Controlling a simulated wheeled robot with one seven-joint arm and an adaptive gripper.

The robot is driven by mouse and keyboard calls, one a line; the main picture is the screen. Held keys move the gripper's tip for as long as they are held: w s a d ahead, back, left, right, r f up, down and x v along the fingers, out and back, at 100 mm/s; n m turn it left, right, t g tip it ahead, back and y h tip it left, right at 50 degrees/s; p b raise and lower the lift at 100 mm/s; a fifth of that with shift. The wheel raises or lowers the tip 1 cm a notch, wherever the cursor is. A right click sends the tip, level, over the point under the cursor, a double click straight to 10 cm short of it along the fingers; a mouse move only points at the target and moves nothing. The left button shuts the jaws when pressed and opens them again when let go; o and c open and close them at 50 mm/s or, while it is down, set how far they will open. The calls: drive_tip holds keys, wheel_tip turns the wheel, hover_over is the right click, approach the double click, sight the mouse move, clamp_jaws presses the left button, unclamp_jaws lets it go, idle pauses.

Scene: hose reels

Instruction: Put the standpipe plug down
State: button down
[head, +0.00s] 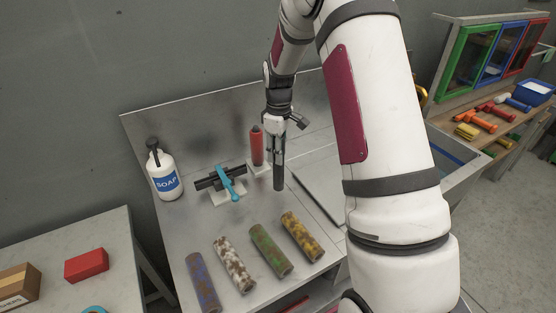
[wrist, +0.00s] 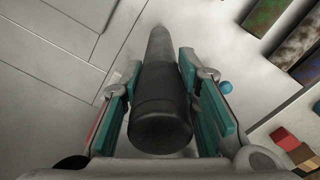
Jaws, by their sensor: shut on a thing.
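The standpipe plug appears to be the long dark grey cylinder (head: 278,172) hanging upright below my gripper (head: 278,132) in the head view. In the wrist view the cylinder (wrist: 160,105) lies lengthwise between the teal pads of my gripper (wrist: 158,75), which is shut on it. Its lower end is over the grey steel counter, just right of a red upright cylinder (head: 257,147) on a pale base. I cannot tell whether that end touches the counter.
A black fitting with a blue lever (head: 228,180) and a soap bottle (head: 162,172) stand to the left. Several mottled rolls (head: 268,250) lie in front. A sink basin (head: 455,160) is right of my arm. The counter just ahead of the rolls has some bare room.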

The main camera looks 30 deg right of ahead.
drive_tip(key=shift+w+f+p, duration=0.2)
drive_tip(key=shift+f+p, duration=0.3)
drive_tip(key=shift+f, duration=1.4)
drive_tip(key=c, duration=1.2)
unclamp_jaws()
